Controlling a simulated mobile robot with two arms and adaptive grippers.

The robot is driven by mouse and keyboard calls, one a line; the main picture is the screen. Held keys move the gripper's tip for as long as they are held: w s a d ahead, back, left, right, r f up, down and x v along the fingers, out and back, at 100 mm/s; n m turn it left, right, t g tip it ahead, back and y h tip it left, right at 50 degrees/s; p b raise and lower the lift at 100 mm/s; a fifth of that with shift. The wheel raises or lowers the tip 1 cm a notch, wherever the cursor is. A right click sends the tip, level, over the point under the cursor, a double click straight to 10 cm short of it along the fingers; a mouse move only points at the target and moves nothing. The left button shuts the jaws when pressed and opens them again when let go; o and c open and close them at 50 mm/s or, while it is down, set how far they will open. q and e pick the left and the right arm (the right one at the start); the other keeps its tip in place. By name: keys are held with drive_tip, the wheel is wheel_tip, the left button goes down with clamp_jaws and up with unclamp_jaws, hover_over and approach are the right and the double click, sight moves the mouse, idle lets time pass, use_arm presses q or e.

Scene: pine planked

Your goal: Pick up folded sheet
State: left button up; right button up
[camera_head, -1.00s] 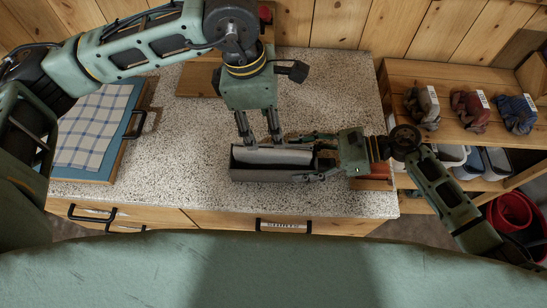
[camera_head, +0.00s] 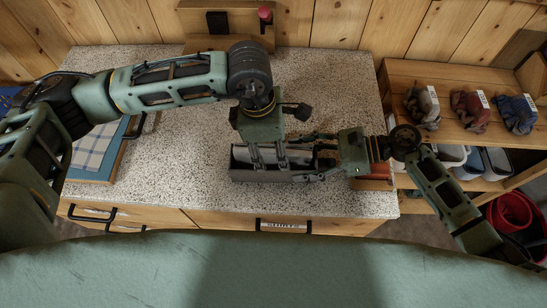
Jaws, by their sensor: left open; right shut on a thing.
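A grey trough-like piece (camera_head: 245,174) with a lighter grey inner face lies on the speckled counter; whether it is the folded sheet, or holds one, I cannot tell. My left gripper (camera_head: 269,163) points down over it, open, with its fingertips at or just inside the piece. My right gripper (camera_head: 308,158) comes in from the right and is shut on the right end of the piece. The exact contact is partly hidden by its fingers. A checked cloth (camera_head: 93,149) lies on a blue-topped board (camera_head: 90,175) at the left, partly covered by my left arm.
A wooden stand with a red knob (camera_head: 265,12) is at the back. An orange-red block (camera_head: 373,178) is near my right gripper. A shelf (camera_head: 455,90) with several coloured bundles stands right.

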use_arm(q)
clamp_jaws()
idle(0.3)
drive_tip(key=shift+r, duration=0.1)
